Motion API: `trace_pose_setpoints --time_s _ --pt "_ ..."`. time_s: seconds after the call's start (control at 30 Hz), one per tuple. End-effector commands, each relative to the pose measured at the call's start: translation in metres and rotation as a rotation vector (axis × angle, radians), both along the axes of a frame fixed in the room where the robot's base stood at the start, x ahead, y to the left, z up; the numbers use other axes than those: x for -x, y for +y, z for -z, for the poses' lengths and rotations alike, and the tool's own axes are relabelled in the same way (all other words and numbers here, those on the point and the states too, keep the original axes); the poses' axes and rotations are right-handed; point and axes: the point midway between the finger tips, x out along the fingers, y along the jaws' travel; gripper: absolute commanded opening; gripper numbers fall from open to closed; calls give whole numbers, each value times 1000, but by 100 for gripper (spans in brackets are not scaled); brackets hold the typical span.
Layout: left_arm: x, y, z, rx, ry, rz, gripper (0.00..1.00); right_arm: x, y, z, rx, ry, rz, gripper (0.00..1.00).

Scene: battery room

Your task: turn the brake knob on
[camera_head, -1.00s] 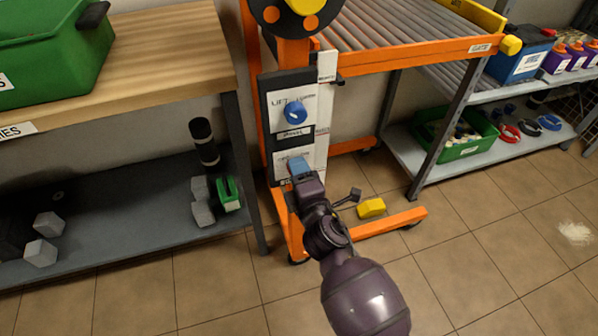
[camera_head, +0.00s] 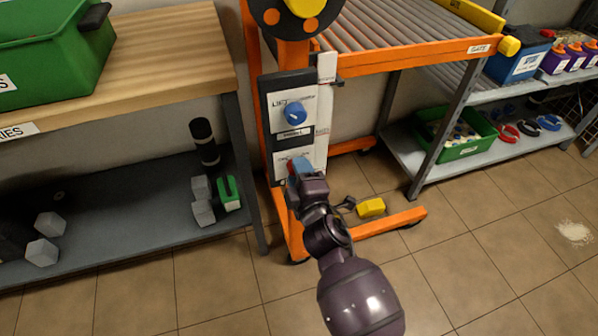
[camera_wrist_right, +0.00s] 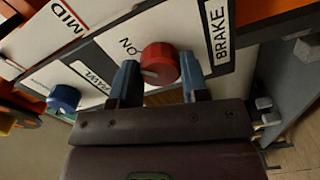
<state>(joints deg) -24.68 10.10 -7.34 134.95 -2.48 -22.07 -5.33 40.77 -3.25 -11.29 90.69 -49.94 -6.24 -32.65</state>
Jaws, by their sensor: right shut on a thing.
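The brake knob (camera_wrist_right: 158,60) is round and red, on a white panel (camera_wrist_right: 108,42) with an "ON" label beside it and a "BRAKE" label on its other side. A pale mark shows on the knob's lower left. My right gripper (camera_wrist_right: 160,76) has its two blue fingers on either side of the knob and is shut on it. In the head view the right gripper (camera_head: 300,168) reaches the lower part of the panel and hides most of the knob; only a bit of red shows. My left gripper is in no view.
A blue lift knob (camera_head: 295,113) sits above on the same panel and shows in the wrist view (camera_wrist_right: 64,98). An orange frame (camera_head: 400,60) carries the panel and rollers. A yellow block (camera_head: 371,207) is near the floor. A wooden bench (camera_head: 170,50) stands left.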

Motion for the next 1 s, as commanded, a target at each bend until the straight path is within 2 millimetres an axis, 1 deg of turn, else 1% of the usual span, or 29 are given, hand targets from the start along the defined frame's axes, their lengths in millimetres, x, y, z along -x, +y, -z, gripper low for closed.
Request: trace_pose_setpoints --time_s 0.07,0.1,0.23,0.53,0.67,0.87,1.0 --pt "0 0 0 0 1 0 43 0 0 0 -3 2 0 18" --pt "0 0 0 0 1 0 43 0 0 0 -3 2 0 46" --pt "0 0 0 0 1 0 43 0 0 0 -2 1 0 66" --pt "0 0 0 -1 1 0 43 1 0 0 0 0 0 67" --pt "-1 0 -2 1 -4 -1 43 6 -2 -1 0 -1 0 67" --pt "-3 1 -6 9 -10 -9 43 29 -10 -3 0 -2 0 67" --pt "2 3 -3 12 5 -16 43 49 -16 -3 -1 -2 1 67"
